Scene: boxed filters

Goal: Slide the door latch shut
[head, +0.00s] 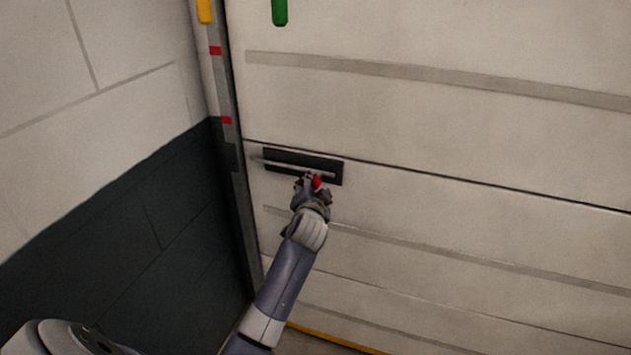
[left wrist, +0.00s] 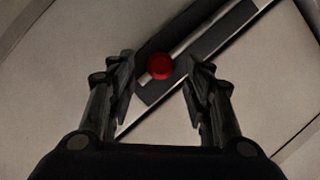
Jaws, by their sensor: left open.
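The door latch is a thin metal rod on a dark plate (head: 334,179) fixed to the pale door (head: 450,135). The rod (head: 285,163) reaches past the plate's left end toward the door frame. A red knob (head: 317,182) sits near the rod's right end. My left gripper (head: 312,181) is at the knob in the head view. In the left wrist view the red knob (left wrist: 161,66) lies between the open fingers of my left gripper (left wrist: 162,75), with a gap on both sides. My right gripper is not in view.
A grey door frame post (head: 236,185) with red marks stands left of the door. A yellow piece (head: 205,11) and a green piece (head: 279,12) are at the top. A two-tone wall (head: 90,120) is on the left.

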